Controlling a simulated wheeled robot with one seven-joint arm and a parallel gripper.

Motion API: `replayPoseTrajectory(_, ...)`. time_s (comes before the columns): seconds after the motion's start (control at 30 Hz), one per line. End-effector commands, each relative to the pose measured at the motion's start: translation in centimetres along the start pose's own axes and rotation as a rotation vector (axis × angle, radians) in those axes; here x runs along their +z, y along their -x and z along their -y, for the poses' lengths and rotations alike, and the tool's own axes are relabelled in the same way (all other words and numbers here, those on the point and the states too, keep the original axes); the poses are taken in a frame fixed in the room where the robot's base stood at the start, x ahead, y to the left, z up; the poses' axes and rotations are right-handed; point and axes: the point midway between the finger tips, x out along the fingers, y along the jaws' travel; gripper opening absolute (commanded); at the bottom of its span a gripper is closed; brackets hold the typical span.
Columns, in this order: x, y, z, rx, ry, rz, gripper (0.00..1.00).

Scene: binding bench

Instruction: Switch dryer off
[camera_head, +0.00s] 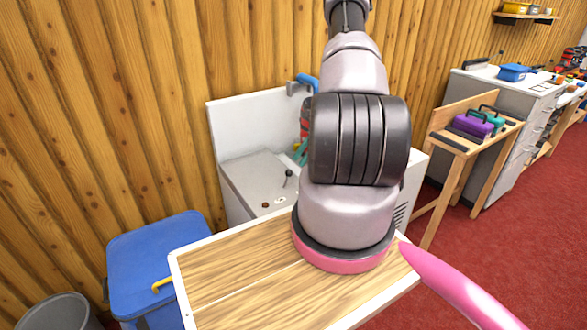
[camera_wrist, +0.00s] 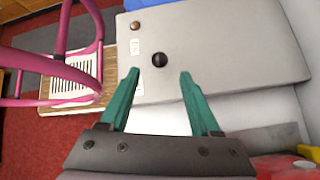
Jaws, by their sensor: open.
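A grey-topped unit (camera_head: 250,180) with a white back panel stands against the wood wall; I take it for the dryer. On its top are a thin lever with a dark ball knob (camera_head: 289,172) and a small brown button (camera_head: 265,205). In the wrist view the knob (camera_wrist: 160,60) shows from above as a black ball, with the brown button (camera_wrist: 135,25) and small white labels nearby. My gripper (camera_wrist: 159,73) is open and empty, its teal fingers spread, with the knob just beyond and between the tips in the picture. Whether they touch it I cannot tell. In the head view my arm hides most of the gripper.
A wooden board with a white rim (camera_head: 225,270) lies in front of the unit. A blue bin (camera_head: 155,255) and a grey bin (camera_head: 60,312) stand at left. A wooden stand (camera_head: 455,140) holds a purple box (camera_head: 472,125). A blue-handled fixture (camera_head: 307,82) rises behind the unit.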

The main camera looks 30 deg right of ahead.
Motion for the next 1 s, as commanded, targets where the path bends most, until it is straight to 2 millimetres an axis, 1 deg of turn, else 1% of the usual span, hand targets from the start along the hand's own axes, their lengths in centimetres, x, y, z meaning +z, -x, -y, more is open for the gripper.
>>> replayPoseTrajectory(0.03,0.0,0.9,0.1,-0.003,0.0,-0.002,0.64)
replayPoseTrajectory(0.1,0.0,1.8,0.1,-0.003,0.0,-0.001,0.64)
replayPoseTrajectory(0.23,-0.1,2.8,0.0,-0.001,-0.001,0.0,0.64)
replayPoseTrajectory(0.37,-0.1,3.1,0.0,0.0,-0.001,-0.001,0.64)
replayPoseTrajectory(0.8,0.0,3.1,0.0,0.0,0.0,-0.001,0.64)
replayPoseTrajectory(0.87,0.4,3.3,0.0,-0.001,0.009,-0.006,0.64)
replayPoseTrajectory(0.9,1.0,3.7,0.1,-0.003,0.021,-0.014,0.64)
replayPoseTrajectory(0.97,2.4,4.5,0.2,-0.006,0.053,-0.033,0.64)
replayPoseTrajectory(1.0,3.7,5.2,0.2,-0.009,0.082,-0.051,0.64)
